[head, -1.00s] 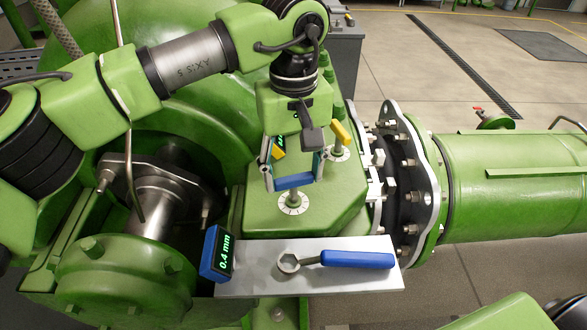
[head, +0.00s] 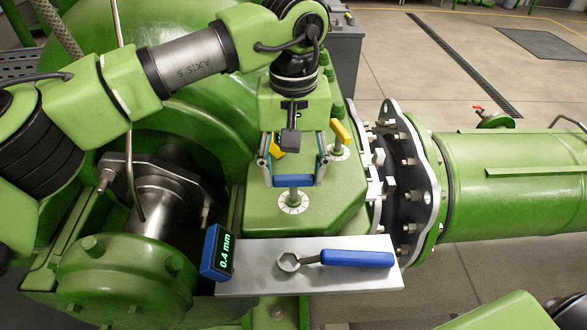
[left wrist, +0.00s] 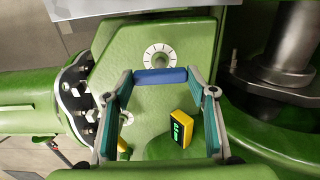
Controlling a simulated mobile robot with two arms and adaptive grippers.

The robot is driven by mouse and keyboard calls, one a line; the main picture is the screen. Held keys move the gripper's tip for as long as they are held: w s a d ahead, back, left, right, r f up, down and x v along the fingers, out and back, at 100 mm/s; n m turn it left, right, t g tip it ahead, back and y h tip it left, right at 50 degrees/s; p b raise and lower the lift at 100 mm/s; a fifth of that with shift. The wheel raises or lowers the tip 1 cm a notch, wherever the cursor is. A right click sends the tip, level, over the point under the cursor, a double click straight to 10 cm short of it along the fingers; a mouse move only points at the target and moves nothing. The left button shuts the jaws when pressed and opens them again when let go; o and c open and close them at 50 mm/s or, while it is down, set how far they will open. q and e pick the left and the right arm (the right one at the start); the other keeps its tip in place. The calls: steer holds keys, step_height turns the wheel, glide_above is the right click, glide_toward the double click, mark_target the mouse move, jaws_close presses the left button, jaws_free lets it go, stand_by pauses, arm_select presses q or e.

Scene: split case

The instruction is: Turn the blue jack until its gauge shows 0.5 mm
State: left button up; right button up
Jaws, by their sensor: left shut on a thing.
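The blue jack (head: 293,181) has a blue crossbar on a short post above a white graduated dial (head: 293,203) on the green housing. My left gripper (head: 294,178) points down with one finger at each end of the bar and is shut on it. The bar also shows between the fingers in the left wrist view (left wrist: 160,76), with the dial (left wrist: 160,56) behind it. The blue gauge (head: 214,254) stands at the left end of the metal plate and reads 0.4 mm. My right gripper is not in view.
A blue-handled ring spanner (head: 357,258) lies on the metal plate (head: 345,281). A yellow-handled jack (head: 339,133) stands just right of my left gripper. A yellow gauge (left wrist: 183,129) is close by. A bolted flange (head: 413,172) and green pipe lie to the right.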

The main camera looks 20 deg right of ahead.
mark_target(294, 176)
arm_select(q)
steer(key=o, duration=1.1)
step_height(294, 176, up, 12)
steer(key=shift+r, duration=0.1)
